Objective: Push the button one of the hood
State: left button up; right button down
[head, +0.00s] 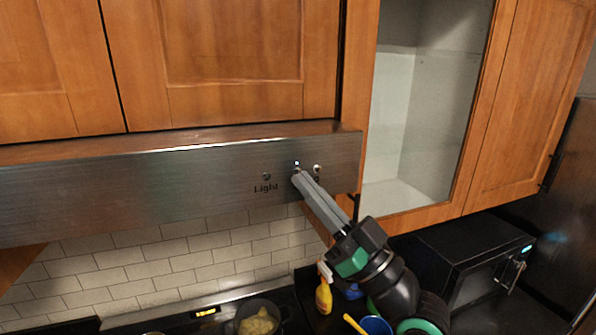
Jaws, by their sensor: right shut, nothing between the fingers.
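The hood (130,190) is a long brushed-metal panel under the wooden cabinets. Near its right end are small round buttons: one above the word "Light" (266,176), and one farther right (317,168). A small bluish-white light (297,163) glows between them. My right gripper (298,176) is shut and empty. Its fingertips are at the hood's face, just below the glowing light, and cover the spot there. I cannot tell whether they touch it. Part of the lettering right of the fingers is hidden. My left gripper is not in view.
A wooden cabinet with a pale, empty interior (410,120) is open at the right. Below are a black microwave (465,260), a yellow spray bottle (324,295), a blue container (376,327) and a pot of yellow food (257,322). White tiles (170,263) cover the wall.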

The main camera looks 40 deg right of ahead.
jog(key=s+a, duration=0.1)
jog(key=s+p, duration=0.1)
jog(key=s, duration=0.1)
jog(key=s+a+p, duration=0.1)
jog(key=s, duration=0.1)
jog(key=shift+s+a, duration=0.2)
jog(key=shift+a, duration=0.1)
dwell(0.4)
jog(key=s+a+r+t+p, duration=0.1)
jog(key=a+r, duration=0.3)
jog(key=r, duration=0.4)
jog(key=a+r+t+p, duration=0.1)
jog(key=a+r+p, duration=0.1)
jog(key=a+r, duration=0.2)
notch_tip(320, 180, up, 4)
jog(key=shift+s+a+f+m+h, duration=0.15)
jog(key=shift+s+a+m+h, duration=0.15)
jog(key=shift+s+a, duration=0.1)
